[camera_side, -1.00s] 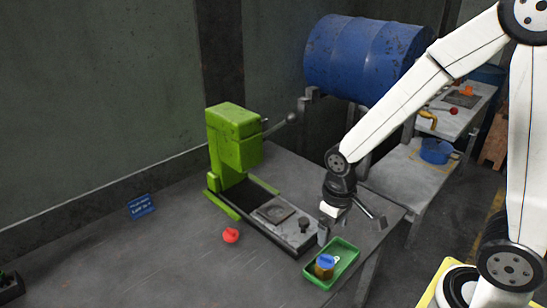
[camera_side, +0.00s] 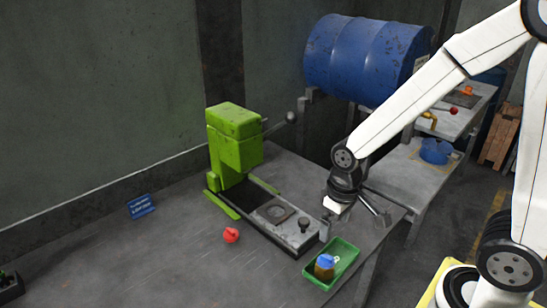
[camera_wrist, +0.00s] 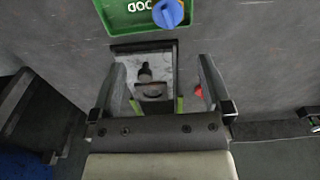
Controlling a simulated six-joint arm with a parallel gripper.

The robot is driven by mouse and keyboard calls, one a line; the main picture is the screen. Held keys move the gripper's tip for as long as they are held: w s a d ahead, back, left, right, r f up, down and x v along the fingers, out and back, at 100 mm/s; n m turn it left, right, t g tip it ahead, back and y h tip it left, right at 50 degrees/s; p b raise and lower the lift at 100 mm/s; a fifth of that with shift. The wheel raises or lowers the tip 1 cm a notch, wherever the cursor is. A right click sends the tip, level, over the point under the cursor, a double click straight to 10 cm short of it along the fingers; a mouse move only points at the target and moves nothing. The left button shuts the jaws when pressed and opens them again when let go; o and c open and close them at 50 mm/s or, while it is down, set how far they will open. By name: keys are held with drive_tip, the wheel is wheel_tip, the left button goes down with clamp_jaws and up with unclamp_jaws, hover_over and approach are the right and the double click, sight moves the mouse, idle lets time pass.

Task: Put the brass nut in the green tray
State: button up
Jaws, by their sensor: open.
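The green tray (camera_side: 345,252) sits at the right edge of the bench, and it also shows at the top of the wrist view (camera_wrist: 112,22). A brass-coloured piece (camera_side: 324,273) with a blue piece (camera_side: 327,260) on or against it is in the tray's near left part. I cannot tell for certain that the brass piece is the nut. In the wrist view only the blue piece (camera_wrist: 168,14) is clear. My gripper (camera_side: 355,224) is open and empty, above the bench near the tray's far end. Its fingers (camera_wrist: 162,88) are spread wide with nothing between them.
A green press (camera_side: 235,140) stands behind, its grey bed (camera_side: 285,224) reaching toward the tray, with a dark knob (camera_side: 304,224) on it. A red piece (camera_side: 231,235) lies left of the bed.

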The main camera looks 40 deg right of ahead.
drive_tip(key=shift+s+d+r+t, duration=0.25)
drive_tip(key=shift+s+d+t, duration=0.25)
drive_tip(key=shift+t, duration=0.5)
drive_tip(key=shift+w, duration=0.1)
idle(0.6)
